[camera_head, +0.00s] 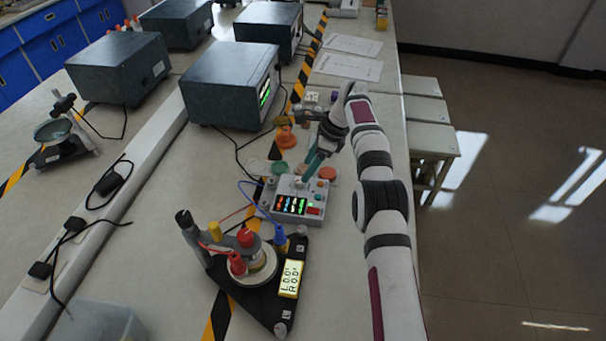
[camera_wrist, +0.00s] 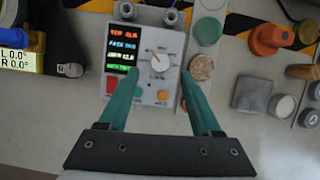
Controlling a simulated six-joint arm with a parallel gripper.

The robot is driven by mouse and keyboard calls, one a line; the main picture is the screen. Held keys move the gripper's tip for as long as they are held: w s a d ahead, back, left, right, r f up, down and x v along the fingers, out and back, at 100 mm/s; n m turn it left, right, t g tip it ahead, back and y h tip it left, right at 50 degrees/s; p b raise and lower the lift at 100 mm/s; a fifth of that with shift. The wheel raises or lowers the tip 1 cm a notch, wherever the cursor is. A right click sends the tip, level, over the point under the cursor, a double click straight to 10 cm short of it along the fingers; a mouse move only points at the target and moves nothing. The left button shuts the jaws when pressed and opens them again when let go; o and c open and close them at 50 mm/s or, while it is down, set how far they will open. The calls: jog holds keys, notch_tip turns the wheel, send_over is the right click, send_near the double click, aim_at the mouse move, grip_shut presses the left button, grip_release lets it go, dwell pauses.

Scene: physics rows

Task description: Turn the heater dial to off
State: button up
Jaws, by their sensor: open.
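The heater control box (camera_head: 291,203) is light grey with a lit display and a red button, on the bench under my gripper. In the wrist view the box (camera_wrist: 148,90) shows its display (camera_wrist: 120,48) at left. The white round dial (camera_wrist: 160,62) has a dark pointer line that seems to slant up and left; I cannot read its scale. My gripper (camera_wrist: 159,72) is open, with one teal fingertip on each side of the dial. I cannot tell whether they touch it. In the head view my gripper (camera_head: 310,168) hangs over the box and partly hides the dial.
A black triangular base (camera_head: 262,290) with a round instrument stands in front of the box. Grey instrument cases (camera_head: 232,85) stand behind left. Orange and green pieces (camera_head: 286,136) and small discs (camera_wrist: 202,67) lie close by. Cables run left of the box.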

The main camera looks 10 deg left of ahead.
aim_at(299, 183)
jog(key=shift+v, duration=1.2)
jog(key=s+d+r+m+t+h, duration=0.1)
jog(key=s+d+r+m+t, duration=0.2)
jog(key=r+m, duration=0.45)
jog(key=x, duration=1)
jog(key=s+a+x, duration=0.1)
jog(key=x, duration=0.5)
jog(key=shift+r, duration=0.1)
jog(key=shift+c, duration=0.2)
grip_shut()
